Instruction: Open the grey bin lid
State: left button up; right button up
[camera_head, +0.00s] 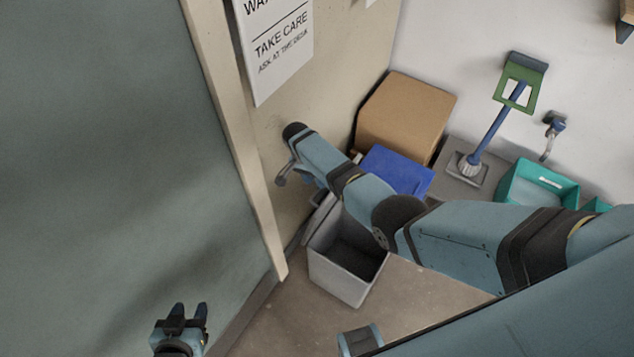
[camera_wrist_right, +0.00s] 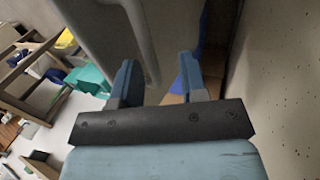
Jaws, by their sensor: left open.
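The grey bin (camera_head: 337,278) stands on the floor beside the wall end, and its dark inside shows from above. Its grey lid (camera_head: 319,213) stands raised at the bin's back left, partly hidden by my right arm. In the right wrist view, a large grey panel (camera_wrist_right: 95,30), which looks like the lid, fills the top middle. My right gripper (camera_head: 312,180) is above the lid; in its wrist view the fingers (camera_wrist_right: 157,85) are apart, with a grey edge beyond and between them. Contact cannot be told. My left gripper (camera_head: 188,312) is open and empty at bottom left.
A blue box or lid (camera_head: 400,168) and a cardboard box (camera_head: 405,115) stand behind the bin. A teal tub (camera_head: 535,185) and a blue-handled tool on a stand (camera_head: 490,130) are at right. A partition wall (camera_head: 230,130) closes the left. Floor (camera_head: 290,325) is clear in front.

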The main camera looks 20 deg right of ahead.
jog(key=v, duration=1.1)
jog(key=shift+r, duration=0.2)
jog(key=s+d+f+n+t+y, duration=0.1)
jog(key=s+d+n+t, duration=0.2)
jog(key=s, duration=0.7)
jog(key=s+d+f+n+y, duration=0.1)
jog(key=s+d+n, duration=0.25)
jog(key=s, duration=0.65)
jog(key=s+d+r+n+t, duration=0.2)
jog(key=s+r+n, duration=0.1)
jog(key=s+r, duration=0.5)
jog(key=s+d+r+n+t, duration=0.25)
jog(key=s+r, duration=0.35)
jog(key=s, duration=0.5)
jog(key=w+a+f+n+t+y+p, duration=0.1)
jog(key=w+a+f+t+y+p, duration=0.2)
jog(key=w+a+f+t, duration=0.3)
notch_tip(320, 180, down, 3)
jog(key=shift+w+a+f+t+y+p, duration=0.1)
jog(key=shift+w+a+t+y+p, duration=0.2)
jog(key=shift+a+p, duration=0.5)
